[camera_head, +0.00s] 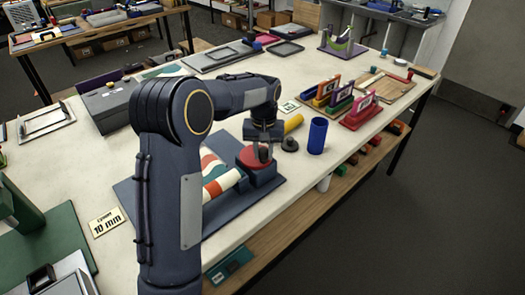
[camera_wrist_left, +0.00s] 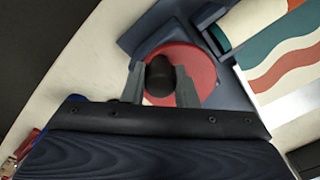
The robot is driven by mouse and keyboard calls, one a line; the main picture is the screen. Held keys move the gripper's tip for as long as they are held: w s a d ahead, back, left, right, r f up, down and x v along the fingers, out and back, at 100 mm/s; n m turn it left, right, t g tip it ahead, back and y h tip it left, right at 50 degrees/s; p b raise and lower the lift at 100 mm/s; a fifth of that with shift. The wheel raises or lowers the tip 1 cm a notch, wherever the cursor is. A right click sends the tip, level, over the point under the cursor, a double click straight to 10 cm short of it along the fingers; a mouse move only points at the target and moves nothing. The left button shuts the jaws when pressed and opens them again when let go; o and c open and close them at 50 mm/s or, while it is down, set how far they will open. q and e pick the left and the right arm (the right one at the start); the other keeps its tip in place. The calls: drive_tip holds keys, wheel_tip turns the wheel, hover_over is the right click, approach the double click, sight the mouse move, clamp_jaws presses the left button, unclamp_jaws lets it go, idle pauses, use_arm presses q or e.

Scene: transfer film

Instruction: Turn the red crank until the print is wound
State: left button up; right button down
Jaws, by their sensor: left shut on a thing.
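The red crank (camera_head: 254,157) is a round red disc with a dark upright knob, on a dark blue stand. It also shows in the left wrist view (camera_wrist_left: 205,64). My left gripper (camera_head: 263,150) comes down over the crank from above. In the left wrist view its two grey fingers (camera_wrist_left: 160,84) stand on either side of the black knob (camera_wrist_left: 160,70) and are shut on it. The print (camera_head: 219,181), striped in white, green and orange, lies beside the crank, partly hidden behind my left arm; its stripes show in the left wrist view (camera_wrist_left: 285,62). My right gripper is not in view.
A blue cylinder (camera_head: 317,136), a yellow cylinder (camera_head: 293,124) and a dark round knob (camera_head: 289,145) stand or lie right of the crank. Coloured racks (camera_head: 361,111) stand farther right. A "10 mm" card (camera_head: 106,222) lies left. The table's front edge is close to the crank stand.

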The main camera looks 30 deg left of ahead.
use_arm(q)
drive_tip(key=shift+w+r, duration=0.1)
idle(0.3)
drive_tip(key=o, duration=1)
wheel_tip(320, 180, up, 8)
drive_tip(key=shift+f+b, duration=0.15)
drive_tip(key=shift+b, duration=0.25)
